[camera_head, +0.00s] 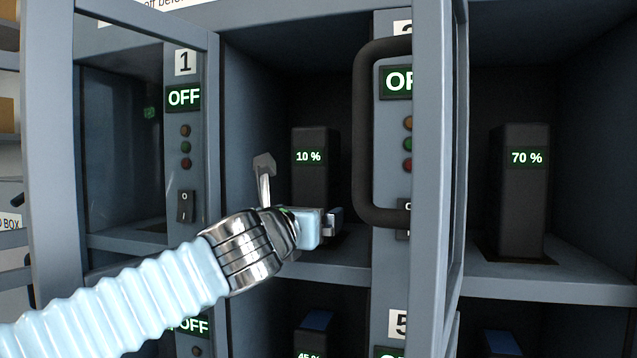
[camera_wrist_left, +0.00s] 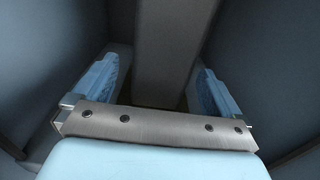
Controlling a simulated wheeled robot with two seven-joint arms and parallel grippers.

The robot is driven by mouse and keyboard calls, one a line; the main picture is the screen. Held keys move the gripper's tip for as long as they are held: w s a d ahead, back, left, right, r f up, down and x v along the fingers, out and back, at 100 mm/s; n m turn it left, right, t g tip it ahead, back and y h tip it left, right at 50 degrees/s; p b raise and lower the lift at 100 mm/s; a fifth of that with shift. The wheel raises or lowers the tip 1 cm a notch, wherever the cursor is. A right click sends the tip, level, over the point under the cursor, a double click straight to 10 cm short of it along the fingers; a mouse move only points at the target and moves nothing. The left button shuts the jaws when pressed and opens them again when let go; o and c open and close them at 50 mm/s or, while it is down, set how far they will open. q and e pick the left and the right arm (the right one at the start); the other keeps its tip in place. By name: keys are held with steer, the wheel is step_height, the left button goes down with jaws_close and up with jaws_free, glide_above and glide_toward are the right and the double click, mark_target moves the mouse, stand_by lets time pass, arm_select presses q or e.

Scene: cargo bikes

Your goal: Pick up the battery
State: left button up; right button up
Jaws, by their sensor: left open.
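A dark upright battery (camera_head: 314,180) reading "10 %" stands in the middle compartment of the cabinet. My left gripper (camera_head: 328,222) reaches into that compartment from the left, low in front of this battery and overlapping its lower part in the head view. In the left wrist view the battery (camera_wrist_left: 172,50) rises between the two open blue fingers (camera_wrist_left: 160,95), with a gap on each side. Whether a finger touches it cannot be told. Another battery (camera_head: 523,185) reading "70 %" stands in the right compartment. My right gripper is not in view.
An open door with a dark handle (camera_head: 365,140) stands close to the right of my left gripper. Another door frame (camera_head: 50,150) is at the left. Panel 1 (camera_head: 184,130) reads "OFF". Lower compartments hold more batteries, one (camera_head: 312,340) reading about "45 %".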

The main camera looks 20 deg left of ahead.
arm_select(q)
steer(key=w, duration=0.6)
steer(key=shift+w+d+f+p, duration=0.15)
steer(key=shift+p, duration=0.25)
jaws_close()
